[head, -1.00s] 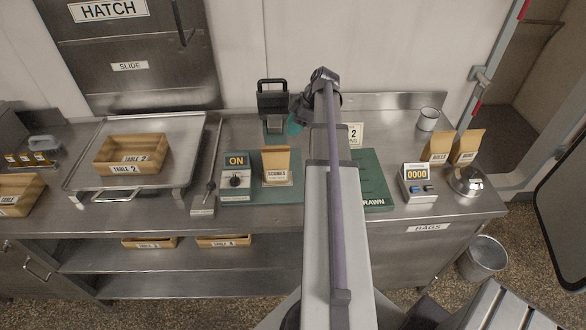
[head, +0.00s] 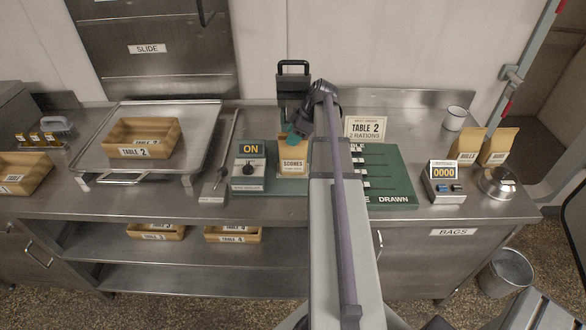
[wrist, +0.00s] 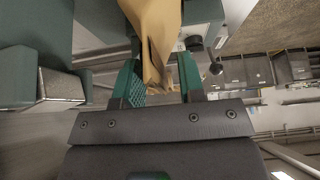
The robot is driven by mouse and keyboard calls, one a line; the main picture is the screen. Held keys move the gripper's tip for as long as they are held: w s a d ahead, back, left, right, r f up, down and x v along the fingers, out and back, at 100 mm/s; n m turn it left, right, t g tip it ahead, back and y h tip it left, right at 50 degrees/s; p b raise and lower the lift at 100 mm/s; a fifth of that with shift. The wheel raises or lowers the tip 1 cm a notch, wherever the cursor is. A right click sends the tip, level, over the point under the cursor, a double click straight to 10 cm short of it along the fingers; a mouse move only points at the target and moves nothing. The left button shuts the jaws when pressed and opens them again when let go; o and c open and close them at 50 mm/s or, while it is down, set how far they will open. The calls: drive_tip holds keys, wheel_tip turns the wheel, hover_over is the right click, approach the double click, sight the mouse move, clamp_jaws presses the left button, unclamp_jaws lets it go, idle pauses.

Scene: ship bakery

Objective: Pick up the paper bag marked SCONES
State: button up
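The tan paper bag marked SCONES (head: 292,165) stands upright on the counter, at the right of the box with the ON display. My gripper (head: 294,133) is at the bag's top in the head view, with a green finger showing there. In the wrist view, the bag's top (wrist: 153,40) lies between my two green fingers (wrist: 160,82). The fingers stand apart, with a gap beside the bag, so the gripper looks open around it. My arm covers the counter just right of the bag.
The ON box (head: 250,173) is close on the left. A dark machine with a handle (head: 293,85) stands behind. A green board (head: 395,190) and a TABLE 2 card (head: 366,128) are on the right. Two other paper bags (head: 497,147) stand farther right, near a bell (head: 497,185).

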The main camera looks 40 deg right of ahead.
drive_tip(key=shift+r, duration=0.15)
clamp_jaws()
idle(0.6)
